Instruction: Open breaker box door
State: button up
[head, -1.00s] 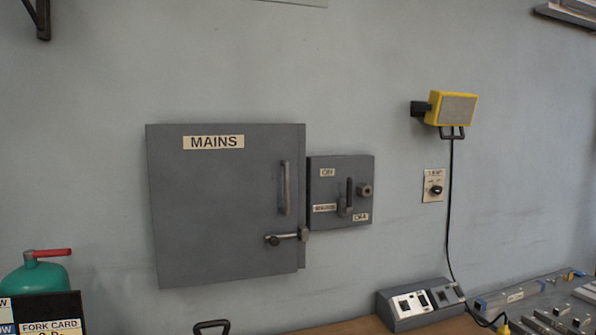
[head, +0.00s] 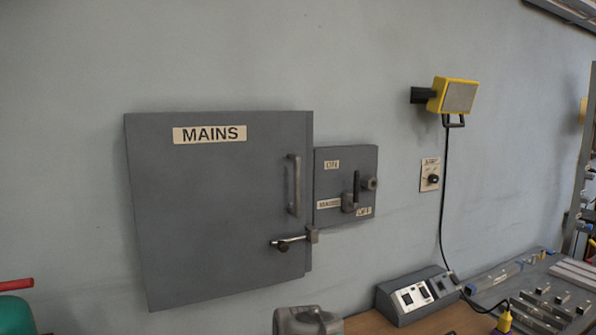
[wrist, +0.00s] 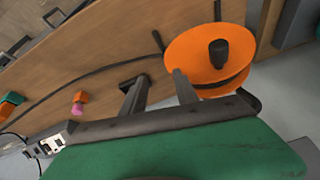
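The breaker box is a grey wall cabinet whose door (head: 215,210) bears a MAINS label (head: 210,134). The door looks closed. A vertical handle (head: 294,186) is on its right side, and a latch lever (head: 290,242) with a dark knob lies across the lower right edge, pointing left. My gripper (wrist: 157,84) shows only in the wrist view. Its two fingers are apart with nothing between them, above a wooden bench top and beside an orange reel. It is not near the breaker box in any view.
A smaller grey switch box (head: 335,160) with ON and OFF labels adjoins the cabinet's right. A yellow lamp (head: 453,95) hangs further right. A grey control box (head: 405,298) stands on the bench below. In the wrist view, the orange reel (wrist: 190,55) is close to one finger.

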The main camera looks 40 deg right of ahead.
aim_at(299, 168)
jog(key=w+d+r+t+h, duration=0.1)
jog(key=w+d+r+t, duration=0.3)
jog(key=r, duration=0.5)
jog(key=w+d+r+n+t, duration=0.1)
jog(key=w+d+r+t, duration=0.1)
jog(key=d+r, duration=0.55)
jog(key=w+d+r+t+h, duration=0.1)
jog(key=w+d+r+t, duration=0.3)
jog(key=r, duration=0.5)
jog(key=s+d+r+n+t+y+p, duration=0.1)
jog(key=s+r+n+t+y+p, duration=0.2)
jog(key=r, duration=1.3)
jog(key=shift+n+h, duration=0.4)
jog(key=shift+h, duration=0.2)
jog(key=w, duration=0.6)
jog(key=shift+w+d+r+p, duration=0.1)
jog(key=shift+w+d+p, duration=0.1)
jog(key=shift+d+p, duration=0.15)
jog(key=shift+w+d, duration=0.1)
jog(key=shift+w, duration=0.15)
jog(key=shift+c, duration=0.3)
grip_shut()
